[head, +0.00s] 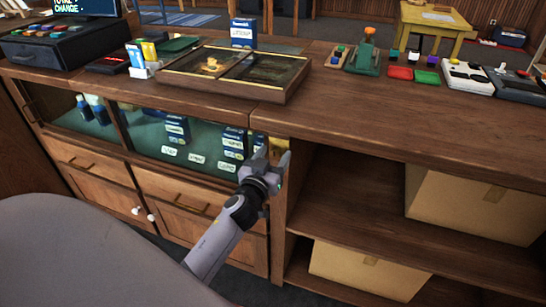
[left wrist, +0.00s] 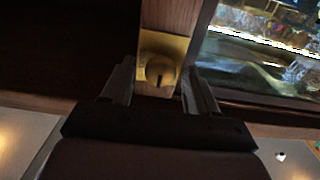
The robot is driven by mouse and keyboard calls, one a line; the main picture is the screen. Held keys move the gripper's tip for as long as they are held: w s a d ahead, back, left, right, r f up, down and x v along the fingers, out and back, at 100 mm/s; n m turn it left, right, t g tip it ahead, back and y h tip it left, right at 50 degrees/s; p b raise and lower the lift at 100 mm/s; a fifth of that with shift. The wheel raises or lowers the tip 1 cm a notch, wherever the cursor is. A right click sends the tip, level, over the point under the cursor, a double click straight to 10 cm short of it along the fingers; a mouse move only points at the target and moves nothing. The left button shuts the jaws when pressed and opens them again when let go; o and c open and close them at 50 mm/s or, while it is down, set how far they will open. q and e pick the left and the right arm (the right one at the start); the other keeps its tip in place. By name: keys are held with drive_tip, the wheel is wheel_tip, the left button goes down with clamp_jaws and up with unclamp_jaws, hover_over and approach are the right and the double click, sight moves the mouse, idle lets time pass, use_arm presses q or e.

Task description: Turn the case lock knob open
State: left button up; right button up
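The case lock knob (left wrist: 157,72) is a round brass knob with a dark slot, on a square brass plate (left wrist: 173,48) fixed to a wooden post. My left gripper (head: 274,160) is in front of the post at the right end of the glass case (head: 185,140). In the left wrist view the gripper (left wrist: 160,82) is open, with one finger on each side of the knob. I cannot tell whether either finger touches it. In the head view the gripper hides the knob. My right gripper is in neither view.
The wooden counter top (head: 330,110) overhangs above the gripper. Open shelves to the right hold cardboard boxes (head: 470,205). Drawers with handles (head: 180,200) are below the glass. A framed display box (head: 235,75) sits on the counter.

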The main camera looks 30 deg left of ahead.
use_arm(q)
drive_tip(key=c, duration=0.9)
drive_tip(key=shift+m, duration=0.5)
drive_tip(key=m, duration=0.3)
drive_tip(key=shift+d+m+b, duration=0.1)
drive_tip(key=shift+m+b, duration=0.2)
drive_tip(key=shift+m, duration=0.1)
drive_tip(key=m, duration=0.4)
drive_tip(key=shift+f+m, duration=0.1)
drive_tip(key=shift+m, duration=0.2)
drive_tip(key=m, duration=0.4)
drive_tip(key=shift+d+f+m, duration=0.1)
drive_tip(key=shift+m, duration=2.1)
drive_tip(key=shift+m, duration=0.3)
